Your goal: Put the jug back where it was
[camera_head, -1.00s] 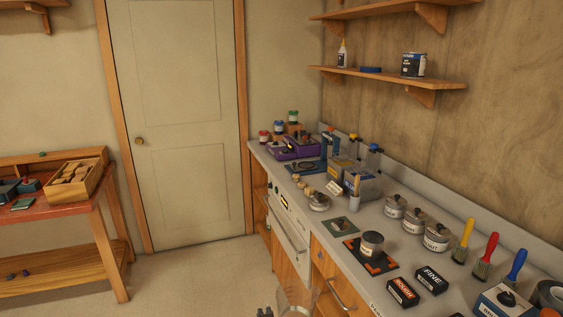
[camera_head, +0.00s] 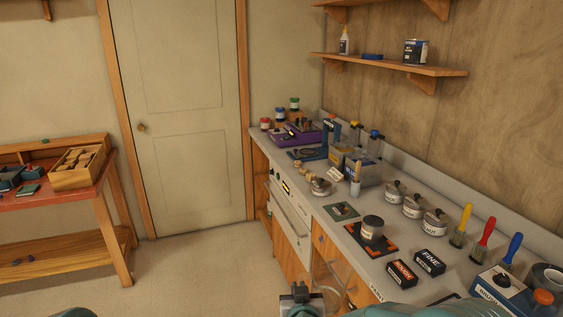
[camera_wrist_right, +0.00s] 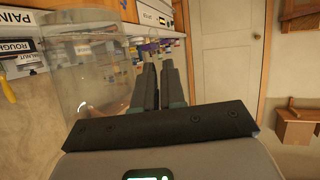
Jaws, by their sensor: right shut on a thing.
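The jug is a clear, see-through vessel. In the head view the jug (camera_head: 329,296) shows faintly at the bottom, in front of the cabinet. My right gripper (camera_head: 299,291) is beside it at the bottom edge, shut on it. In the right wrist view the clear wall of the jug (camera_wrist_right: 98,85) fills the left of the picture, and the two dark fingers of my right gripper (camera_wrist_right: 162,85) are close together at its right side. The exact grip on it is hard to see. My left gripper is out of the head view.
The grey counter (camera_head: 345,228) runs along the right wall. It holds a tin on a dark mat (camera_head: 354,231), black boxes (camera_head: 401,273), lidded pots and brushes. A red-topped bench (camera_head: 50,202) stands left. The floor between is clear. Wall shelves (camera_head: 390,65) are above.

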